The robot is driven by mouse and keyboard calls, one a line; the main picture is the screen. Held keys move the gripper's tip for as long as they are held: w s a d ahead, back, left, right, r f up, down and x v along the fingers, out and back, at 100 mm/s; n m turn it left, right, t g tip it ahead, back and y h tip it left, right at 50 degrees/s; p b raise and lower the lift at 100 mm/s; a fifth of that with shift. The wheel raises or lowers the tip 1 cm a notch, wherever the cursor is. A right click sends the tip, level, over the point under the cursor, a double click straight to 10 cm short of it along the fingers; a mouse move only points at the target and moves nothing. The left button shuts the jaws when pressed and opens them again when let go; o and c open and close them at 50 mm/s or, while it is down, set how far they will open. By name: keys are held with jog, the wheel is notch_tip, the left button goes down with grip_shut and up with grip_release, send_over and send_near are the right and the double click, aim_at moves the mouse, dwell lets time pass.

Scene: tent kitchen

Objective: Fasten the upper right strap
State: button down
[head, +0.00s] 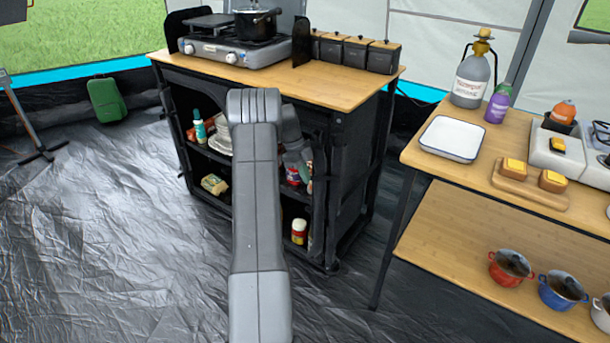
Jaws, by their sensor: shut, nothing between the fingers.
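A black fabric camp cabinet (350,190) with a wooden top stands in the middle of the head view, its front open on stocked shelves. Dark fabric hangs along its right front post. The upper right strap cannot be told apart from this black fabric, so I cannot see whether it is fastened. My arm rises in front of the cabinet and hides the middle of its front. My gripper (308,182) is small and partly hidden behind my arm, near the right side of the cabinet's opening. It is shut and holds nothing.
A camp stove (235,48) with a pot and several black canisters (355,52) stand on the cabinet top. A two-level wooden table (440,178) stands at the right, bearing a white tray (452,138). The floor at the left is mostly clear; a green case (107,100) stands at the back.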

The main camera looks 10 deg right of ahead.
jog(key=shift+w+d+r, duration=0.1)
jog(key=shift+w+d, duration=0.05)
dwell(0.3)
jog(key=d+p+v, duration=0.1)
jog(key=p+v, duration=0.2)
jog(key=v, duration=0.8)
jog(key=shift+w+r, duration=0.3)
jog(key=shift+r, duration=0.1)
jog(key=shift+a, duration=0.1)
jog(key=a+b+x, duration=0.1)
jog(key=b+x, duration=0.2)
jog(key=x, duration=0.9)
jog(key=shift+s, duration=0.3)
jog(key=shift+a, duration=0.1)
